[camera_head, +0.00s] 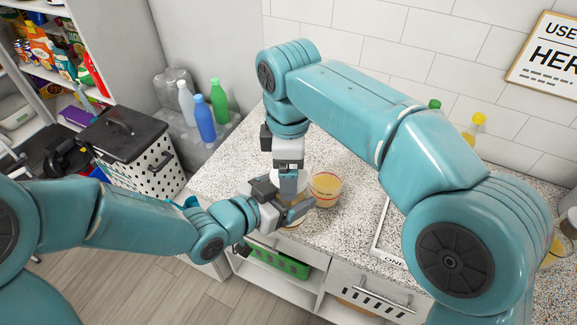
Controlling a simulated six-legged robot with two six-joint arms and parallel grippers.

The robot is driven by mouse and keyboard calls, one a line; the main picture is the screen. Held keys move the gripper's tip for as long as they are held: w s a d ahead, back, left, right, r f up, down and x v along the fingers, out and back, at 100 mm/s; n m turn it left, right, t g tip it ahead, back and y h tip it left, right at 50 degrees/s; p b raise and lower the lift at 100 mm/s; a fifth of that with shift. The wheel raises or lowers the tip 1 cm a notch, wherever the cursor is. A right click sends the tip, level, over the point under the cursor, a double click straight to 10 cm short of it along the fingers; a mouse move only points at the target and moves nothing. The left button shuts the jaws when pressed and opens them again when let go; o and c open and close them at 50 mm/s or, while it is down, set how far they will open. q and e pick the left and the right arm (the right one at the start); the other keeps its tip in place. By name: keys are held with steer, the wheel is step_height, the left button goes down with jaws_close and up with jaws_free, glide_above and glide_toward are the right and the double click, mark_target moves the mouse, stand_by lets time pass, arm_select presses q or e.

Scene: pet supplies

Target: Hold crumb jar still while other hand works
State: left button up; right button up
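A pale jar with tan contents, which I take to be the crumb jar (285,215), stands near the counter's front edge, mostly hidden by my grippers. My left gripper (284,204) reaches in from the left, low, with its fingers around the jar's side; it appears shut on it. My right gripper (290,188) points straight down over the jar's top, by a white rim or lid (277,174). Its fingertips are partly hidden, so I cannot tell whether they grip anything.
A clear cup with orange-yellow contents (325,188) stands close to the right of the grippers on the speckled counter (345,225). A framed sign or tray (388,245) lies farther right. Bottles (475,128) stand at the back, partly behind my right arm.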

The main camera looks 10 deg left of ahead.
steer(key=shift+s, duration=0.2)
steer(key=shift+w+r, duration=0.1)
steer(key=shift+r, duration=2.15)
steer(key=shift+c, duration=0.4)
